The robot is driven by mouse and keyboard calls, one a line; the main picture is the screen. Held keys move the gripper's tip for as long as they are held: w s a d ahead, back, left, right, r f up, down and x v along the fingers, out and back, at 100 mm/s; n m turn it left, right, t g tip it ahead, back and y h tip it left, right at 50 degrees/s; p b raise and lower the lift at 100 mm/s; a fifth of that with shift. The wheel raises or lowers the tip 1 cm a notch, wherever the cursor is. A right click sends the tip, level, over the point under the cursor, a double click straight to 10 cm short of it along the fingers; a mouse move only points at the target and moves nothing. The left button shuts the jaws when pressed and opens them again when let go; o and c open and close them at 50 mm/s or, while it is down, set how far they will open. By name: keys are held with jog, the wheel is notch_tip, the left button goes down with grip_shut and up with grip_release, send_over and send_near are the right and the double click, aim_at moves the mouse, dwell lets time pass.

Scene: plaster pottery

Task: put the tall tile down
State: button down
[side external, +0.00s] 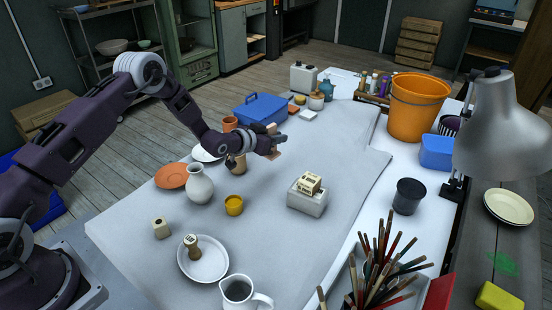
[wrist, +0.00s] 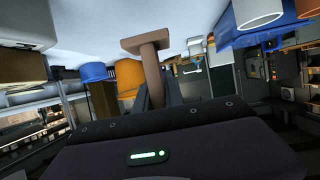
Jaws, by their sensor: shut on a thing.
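My gripper (side external: 272,149) is shut on a tan, T-shaped piece (wrist: 147,44) with a flat bar at its far end and a narrow stem between the fingers. In the side view the piece (side external: 273,133) shows small at the fingertips, held above the cloth. I cannot tell whether it is the tall tile. A pale block with dark marks (side external: 308,183) sits on a whitish block (side external: 306,203), right of and nearer than my gripper. A small cream block with a dark spot (side external: 160,229) stands on the cloth at front left.
A brown cup (side external: 237,165) stands close below my gripper, near a white vase (side external: 199,185) and yellow cup (side external: 234,205). A white plate (side external: 205,264) holds a stamp-like piece (side external: 191,246). A blue box (side external: 260,108) lies behind. The cloth is clear around the whitish block.

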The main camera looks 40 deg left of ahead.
notch_tip(320, 180, up, 7)
jog(key=s+d+m+g+h, duration=0.4)
jog(key=s+d+m+h, duration=0.4)
jog(key=d, duration=0.6)
jog(key=s+d+m+g+h, duration=0.25)
jog(key=s+m+g, duration=0.2)
jog(key=s, duration=0.55)
jog(key=s+d+m+g+h, duration=0.2)
jog(key=s+d+m+g, duration=0.25)
jog(key=s, duration=0.55)
jog(key=shift+y, duration=0.25)
jog(key=f, duration=1.5)
jog(key=shift+s+a+f, duration=0.3)
jog(key=shift+s+f, duration=0.05)
jog(key=shift+f, duration=0.15)
jog(key=c, duration=1.4)
grip_release()
jog(key=shift+c, duration=0.2)
